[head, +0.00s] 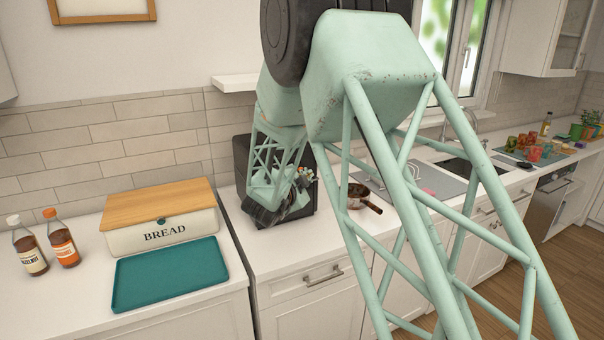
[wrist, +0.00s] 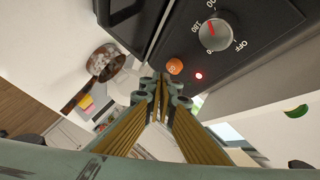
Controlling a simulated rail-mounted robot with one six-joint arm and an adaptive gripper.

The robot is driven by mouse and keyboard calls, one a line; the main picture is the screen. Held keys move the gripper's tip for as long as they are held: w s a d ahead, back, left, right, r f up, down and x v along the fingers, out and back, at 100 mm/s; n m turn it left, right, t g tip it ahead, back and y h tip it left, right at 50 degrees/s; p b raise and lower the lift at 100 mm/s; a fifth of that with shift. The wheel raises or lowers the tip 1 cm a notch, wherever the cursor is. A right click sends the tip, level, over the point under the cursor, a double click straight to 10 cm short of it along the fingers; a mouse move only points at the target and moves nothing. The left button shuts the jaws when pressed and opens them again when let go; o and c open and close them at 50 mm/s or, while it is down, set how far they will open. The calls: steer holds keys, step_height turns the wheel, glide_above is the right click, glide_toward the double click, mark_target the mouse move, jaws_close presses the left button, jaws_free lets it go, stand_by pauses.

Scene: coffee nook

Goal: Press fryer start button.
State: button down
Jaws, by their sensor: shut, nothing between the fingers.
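The black fryer (head: 242,152) stands on the counter against the tiled wall, partly hidden behind my arm. In the wrist view its dark front panel (wrist: 262,38) carries a round dial (wrist: 216,32), an orange button (wrist: 175,66) and a glowing red light (wrist: 198,76). My gripper (wrist: 161,78) is shut and empty, with its fingertips just beside the orange button in the picture. I cannot tell whether they touch it. In the head view my gripper (head: 264,214) is in front of the fryer, and its tips are hard to make out.
A bread box (head: 160,240) and a teal tray (head: 170,274) are left of the fryer, with two syrup bottles (head: 62,240) farther left. A pan (head: 364,200) with food sits right of the fryer; it also shows in the wrist view (wrist: 102,62).

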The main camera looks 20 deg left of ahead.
steer(key=shift+s+d+b, duration=1.45)
steer(key=shift+s+d, duration=0.15)
steer(key=shift+d, duration=0.2)
steer(key=shift+d, duration=0.1)
